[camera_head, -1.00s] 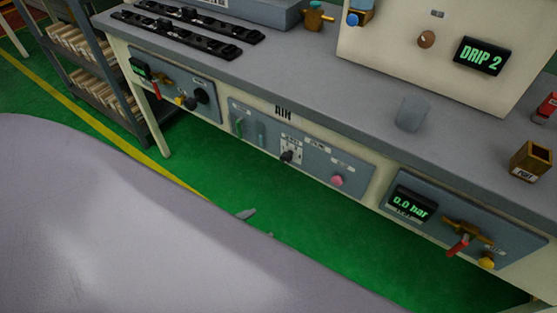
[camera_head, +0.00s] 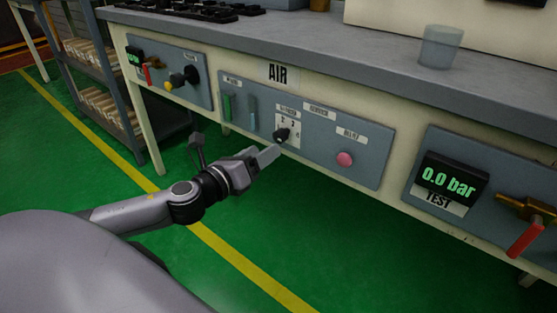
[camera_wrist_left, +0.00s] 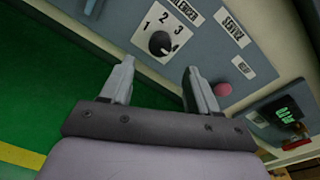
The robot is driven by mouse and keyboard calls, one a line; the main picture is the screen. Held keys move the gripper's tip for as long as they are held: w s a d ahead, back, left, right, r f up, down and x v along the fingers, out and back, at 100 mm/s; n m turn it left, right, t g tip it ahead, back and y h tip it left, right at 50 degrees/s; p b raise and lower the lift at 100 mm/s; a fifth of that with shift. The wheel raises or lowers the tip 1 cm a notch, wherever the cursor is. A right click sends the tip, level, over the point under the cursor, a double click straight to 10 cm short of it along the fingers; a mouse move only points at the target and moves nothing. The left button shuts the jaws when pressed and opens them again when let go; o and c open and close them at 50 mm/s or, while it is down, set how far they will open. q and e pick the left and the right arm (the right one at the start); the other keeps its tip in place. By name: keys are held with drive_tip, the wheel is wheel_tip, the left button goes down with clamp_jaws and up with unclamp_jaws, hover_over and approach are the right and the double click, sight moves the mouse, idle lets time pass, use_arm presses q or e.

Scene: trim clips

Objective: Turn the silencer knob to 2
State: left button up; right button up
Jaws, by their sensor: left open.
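The silencer knob (camera_head: 282,134) is a black knob on a white numbered dial plate, on the grey panel below the bench. In the left wrist view the knob (camera_wrist_left: 160,43) shows the figures 1, 2 and 3 around it; I cannot tell for sure which one it points to. My left gripper (camera_head: 264,157) is just in front of and below the dial. In the wrist view the left gripper (camera_wrist_left: 158,76) is open and empty, its fingers spread to either side below the knob, apart from it. My right gripper is not in view.
A pressure display (camera_head: 450,180) reads 0.0 bar beside a red-handled valve (camera_head: 526,238). A clear cup (camera_head: 441,47) stands on the bench above. Green floor is free below the panel.

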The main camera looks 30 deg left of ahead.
sight(277, 137)
use_arm(q)
drive_tip(key=shift+w+r+m+t+b, duration=0.15)
drive_tip(key=shift+w+m+b, duration=0.4)
drive_tip(key=shift+w, duration=1.45)
drive_tip(key=shift+w+r+m+t+b, duration=0.15)
drive_tip(key=shift+w+m+b, duration=0.4)
drive_tip(key=shift+w, duration=1.4)
drive_tip(key=c, duration=1)
